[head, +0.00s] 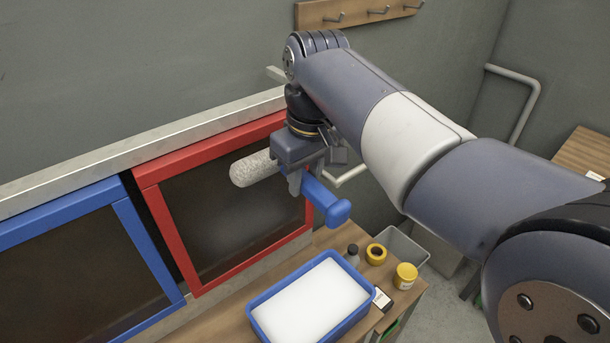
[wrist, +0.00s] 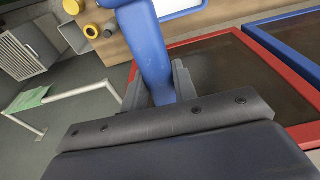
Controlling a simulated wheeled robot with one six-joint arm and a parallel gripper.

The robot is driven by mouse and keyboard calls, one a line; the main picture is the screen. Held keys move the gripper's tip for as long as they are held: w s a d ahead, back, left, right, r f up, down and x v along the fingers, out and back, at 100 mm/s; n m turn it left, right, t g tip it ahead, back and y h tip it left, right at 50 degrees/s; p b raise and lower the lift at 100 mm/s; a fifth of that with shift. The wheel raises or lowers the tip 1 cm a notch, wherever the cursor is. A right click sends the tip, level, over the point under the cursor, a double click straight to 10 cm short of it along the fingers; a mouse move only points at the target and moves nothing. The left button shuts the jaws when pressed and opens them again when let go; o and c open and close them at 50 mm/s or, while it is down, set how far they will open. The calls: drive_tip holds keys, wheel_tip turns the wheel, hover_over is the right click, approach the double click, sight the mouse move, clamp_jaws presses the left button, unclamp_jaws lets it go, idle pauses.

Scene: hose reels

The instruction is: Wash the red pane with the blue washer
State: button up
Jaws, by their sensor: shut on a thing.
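The red pane (head: 215,218) is a dark panel in a red frame on the wall, with a pale hazy patch on its glass. My gripper (head: 306,182) is shut on the blue handle of the blue washer (head: 325,200) in front of the pane's upper right part. The washer's pale, fluffy roller head (head: 254,168) points left across the upper part of the pane; I cannot tell whether it touches the glass. In the wrist view the blue handle (wrist: 146,45) runs up between my fingers, and the red pane (wrist: 225,80) lies to the right. The roller head is hidden there.
A blue-framed pane (head: 75,270) hangs left of the red one. A blue tub (head: 318,302) of white suds stands on the wooden bench below, beside a yellow jar (head: 405,276), a yellow tape roll (head: 376,254) and a dark bottle (head: 352,254). A wall rail (head: 515,100) is at right.

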drive_tip(key=shift+w+a+p, duration=0.4)
drive_tip(key=shift+w+p, duration=0.2)
drive_tip(key=shift+p, duration=0.05)
idle(0.9)
